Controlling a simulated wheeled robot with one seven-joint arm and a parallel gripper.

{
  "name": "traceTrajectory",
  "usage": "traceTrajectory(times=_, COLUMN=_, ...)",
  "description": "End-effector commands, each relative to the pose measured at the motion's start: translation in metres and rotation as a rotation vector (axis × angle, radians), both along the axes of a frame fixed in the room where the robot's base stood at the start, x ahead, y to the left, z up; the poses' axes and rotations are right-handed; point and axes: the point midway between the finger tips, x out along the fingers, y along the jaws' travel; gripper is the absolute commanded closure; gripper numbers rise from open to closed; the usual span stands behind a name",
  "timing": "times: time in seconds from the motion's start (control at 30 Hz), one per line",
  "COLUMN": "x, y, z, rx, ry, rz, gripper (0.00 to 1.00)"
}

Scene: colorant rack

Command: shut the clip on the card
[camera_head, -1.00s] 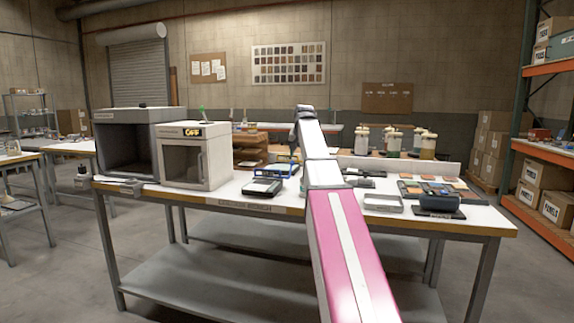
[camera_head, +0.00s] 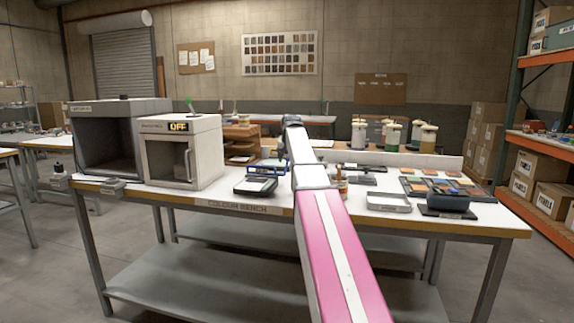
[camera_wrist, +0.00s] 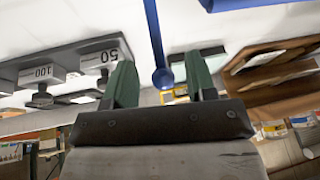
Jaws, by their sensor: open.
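My gripper (camera_wrist: 160,72) shows in the wrist view with two green fingers spread apart and nothing held between them. A blue rod with a round end (camera_wrist: 162,77) lies in view between the fingers. A small yellow-edged piece (camera_wrist: 180,92) shows just beyond the gripper's base; I cannot tell whether it is the card or its clip. In the head view my arm reaches over the bench (camera_head: 240,203), and its far end hides the fingers. I cannot make out the card or the clip clearly in either view.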

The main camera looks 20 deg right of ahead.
Motion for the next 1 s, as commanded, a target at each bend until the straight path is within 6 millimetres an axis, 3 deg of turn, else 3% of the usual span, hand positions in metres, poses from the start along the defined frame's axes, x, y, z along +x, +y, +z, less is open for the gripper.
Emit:
traceTrajectory(times=0.23, x=0.010, y=-0.001, z=-0.022, rx=0.000, ry=0.000, rz=0.000, gripper=0.49)
traceTrajectory(times=0.57, x=0.011, y=-0.001, z=-0.026, rx=0.000, ry=0.000, rz=0.000, gripper=0.49)
traceTrajectory(times=0.67, x=0.011, y=-0.001, z=-0.025, rx=0.000, ry=0.000, rz=0.000, gripper=0.75)
traceTrajectory(times=0.73, x=0.011, y=-0.001, z=-0.025, rx=0.000, ry=0.000, rz=0.000, gripper=0.98)
traceTrajectory(times=1.0, x=0.010, y=0.000, z=-0.025, rx=-0.007, ry=-0.009, rz=0.000, gripper=1.00)
